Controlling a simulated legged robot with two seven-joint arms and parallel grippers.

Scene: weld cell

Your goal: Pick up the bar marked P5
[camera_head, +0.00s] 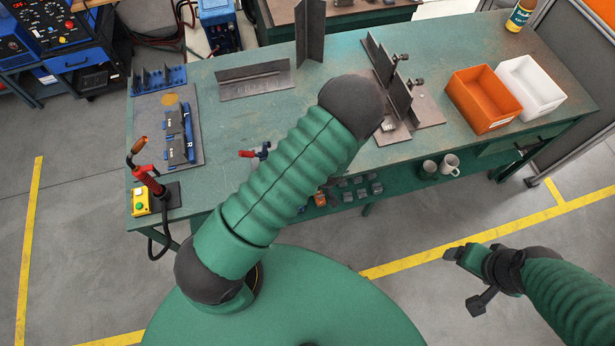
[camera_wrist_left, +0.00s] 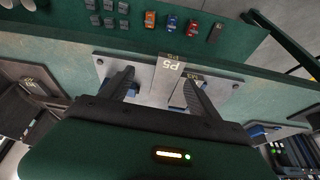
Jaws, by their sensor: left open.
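The bar marked P5 (camera_wrist_left: 168,75) shows in the left wrist view, its label upside down. It stands on a light grey plate (camera_wrist_left: 220,86) near the edge of the green bench. My left gripper (camera_wrist_left: 158,80) is open, with one dark finger on each side of the bar. Whether either finger touches it I cannot tell. In the head view my left arm hides this bar and my left gripper. My right gripper (camera_head: 466,256) hangs over the floor at the right, away from the bench, and its jaws are unclear.
The green bench (camera_head: 235,125) holds an angle piece (camera_head: 254,82), upright plates (camera_head: 389,80), an orange bin (camera_head: 483,98) and a white bin (camera_head: 530,85). Mugs (camera_head: 449,164) and small blocks are on the lower shelf.

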